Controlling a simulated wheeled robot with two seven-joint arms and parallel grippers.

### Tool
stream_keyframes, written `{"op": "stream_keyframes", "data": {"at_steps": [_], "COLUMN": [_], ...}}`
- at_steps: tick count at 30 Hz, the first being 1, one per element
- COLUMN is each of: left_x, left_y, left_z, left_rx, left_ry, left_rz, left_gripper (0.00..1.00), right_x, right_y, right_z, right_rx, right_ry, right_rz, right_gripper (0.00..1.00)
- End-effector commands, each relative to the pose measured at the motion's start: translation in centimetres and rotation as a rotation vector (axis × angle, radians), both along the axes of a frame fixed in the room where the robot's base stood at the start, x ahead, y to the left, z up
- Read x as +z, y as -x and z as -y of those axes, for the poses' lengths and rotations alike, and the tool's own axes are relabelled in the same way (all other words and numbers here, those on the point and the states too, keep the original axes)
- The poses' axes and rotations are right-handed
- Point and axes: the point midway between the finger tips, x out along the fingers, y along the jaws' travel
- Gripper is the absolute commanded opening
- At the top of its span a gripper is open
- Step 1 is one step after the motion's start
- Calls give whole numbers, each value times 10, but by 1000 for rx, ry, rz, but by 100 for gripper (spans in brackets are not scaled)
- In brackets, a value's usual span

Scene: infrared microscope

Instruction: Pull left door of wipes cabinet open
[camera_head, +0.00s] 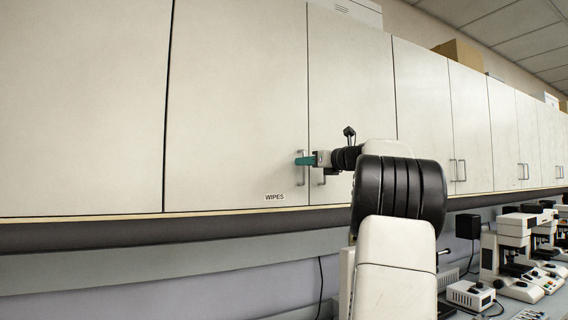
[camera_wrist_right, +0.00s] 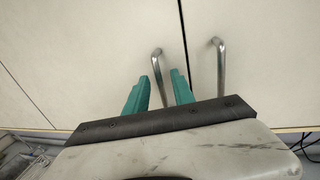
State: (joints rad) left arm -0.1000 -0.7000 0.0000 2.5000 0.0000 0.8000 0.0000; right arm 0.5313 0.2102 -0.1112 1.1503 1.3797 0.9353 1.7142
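The left door (camera_head: 235,100) of the wipes cabinet is pale and flush with its neighbours. A WIPES label (camera_head: 275,196) is at its bottom edge. Its metal bar handle (camera_head: 303,180) is upright near the door's right edge. My right gripper (camera_head: 302,160) is at this handle, its teal fingers pointing at the door. In the right wrist view the fingers of my right gripper (camera_wrist_right: 159,82) are apart, with the left door's handle (camera_wrist_right: 156,60) between them. I cannot tell whether either finger touches the bar. My left gripper is not in view.
The right door (camera_head: 350,75) is closed, its handle (camera_wrist_right: 221,65) just right of my fingers. More closed cabinets (camera_head: 425,100) run to the right. Below are a dark ledge (camera_head: 100,233) and a bench with microscopes (camera_head: 510,250). Boxes (camera_head: 460,52) stand on top.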

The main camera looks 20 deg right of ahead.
Motion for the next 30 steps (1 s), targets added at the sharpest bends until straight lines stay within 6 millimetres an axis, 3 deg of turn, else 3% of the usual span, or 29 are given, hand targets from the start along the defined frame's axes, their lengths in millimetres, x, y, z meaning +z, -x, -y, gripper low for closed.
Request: {"op": "stream_keyframes", "data": {"at_steps": [2, 6, 30], "left_x": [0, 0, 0], "left_y": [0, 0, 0], "left_z": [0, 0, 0], "left_rx": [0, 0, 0], "left_ry": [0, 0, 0], "left_rz": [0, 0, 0], "left_gripper": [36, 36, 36], "right_x": [0, 0, 0], "right_y": [0, 0, 1], "right_z": [0, 0, 0], "right_rx": [0, 0, 0], "right_ry": [0, 0, 0], "right_rz": [0, 0, 0], "right_gripper": [26, 0, 0]}}
